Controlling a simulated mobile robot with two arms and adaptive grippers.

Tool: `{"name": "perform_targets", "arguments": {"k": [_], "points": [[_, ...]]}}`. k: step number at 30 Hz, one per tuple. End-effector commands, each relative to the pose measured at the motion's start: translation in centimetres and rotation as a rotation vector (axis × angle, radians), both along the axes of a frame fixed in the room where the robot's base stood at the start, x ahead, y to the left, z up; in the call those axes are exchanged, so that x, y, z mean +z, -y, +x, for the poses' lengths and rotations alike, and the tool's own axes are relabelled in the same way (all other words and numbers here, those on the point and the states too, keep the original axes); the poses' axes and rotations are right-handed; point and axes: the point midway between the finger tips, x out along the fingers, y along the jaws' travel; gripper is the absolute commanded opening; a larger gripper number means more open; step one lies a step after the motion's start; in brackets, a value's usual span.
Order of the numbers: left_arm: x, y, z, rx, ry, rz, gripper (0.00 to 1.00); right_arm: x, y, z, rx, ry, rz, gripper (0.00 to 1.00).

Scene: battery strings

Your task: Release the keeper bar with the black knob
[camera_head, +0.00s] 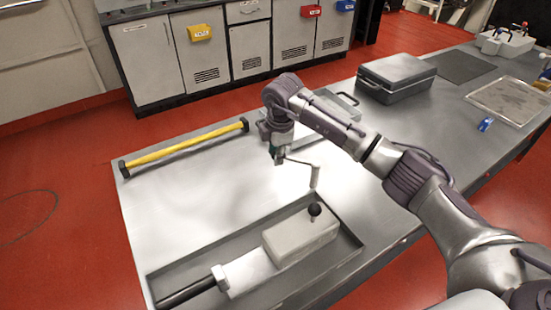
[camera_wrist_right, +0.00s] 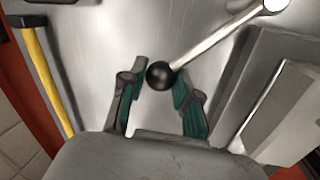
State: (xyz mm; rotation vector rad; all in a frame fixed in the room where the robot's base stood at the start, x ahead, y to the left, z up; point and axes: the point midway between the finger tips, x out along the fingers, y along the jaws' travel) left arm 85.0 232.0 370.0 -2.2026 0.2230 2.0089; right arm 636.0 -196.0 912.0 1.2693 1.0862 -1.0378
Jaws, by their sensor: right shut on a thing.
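The keeper bar (camera_head: 300,163) is a thin metal arm on a short upright post at the tray's far corner. It points away from the tray, over the bare table. In the right wrist view, the bar (camera_wrist_right: 215,42) runs from the upper right to a round black knob (camera_wrist_right: 160,75) at its end. My right gripper (camera_head: 279,157) is shut on this knob, which sits between the green-padded fingertips (camera_wrist_right: 160,82). In the head view the gripper hides the knob. My left gripper is not in view.
A recessed tray (camera_head: 352,250) holds a pale block (camera_head: 300,238) with another black knob (camera_head: 315,210) on top and a black rod (camera_head: 187,292). A yellow bar (camera_head: 185,147) lies near the left edge. A grey case (camera_head: 396,77) stands farther back. The table's middle left is clear.

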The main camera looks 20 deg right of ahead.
Motion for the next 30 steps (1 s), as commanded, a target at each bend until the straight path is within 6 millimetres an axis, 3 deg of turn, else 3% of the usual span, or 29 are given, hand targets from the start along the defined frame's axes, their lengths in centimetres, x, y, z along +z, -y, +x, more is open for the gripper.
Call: {"name": "perform_targets", "arguments": {"k": [20,21,25,30], "points": [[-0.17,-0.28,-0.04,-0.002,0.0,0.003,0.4,0.4,0.59,0.88,-0.064,0.013,0.0,0.0],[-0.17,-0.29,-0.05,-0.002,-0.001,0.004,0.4,0.43,0.6,0.9,-0.064,0.013,0.0,0.38],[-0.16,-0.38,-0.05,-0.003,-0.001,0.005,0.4,0.38,0.57,0.84,-0.063,0.011,0.0,0.57],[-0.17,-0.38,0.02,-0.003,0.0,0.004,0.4,0.19,0.45,0.69,-0.06,0.006,0.0,0.57]]}}
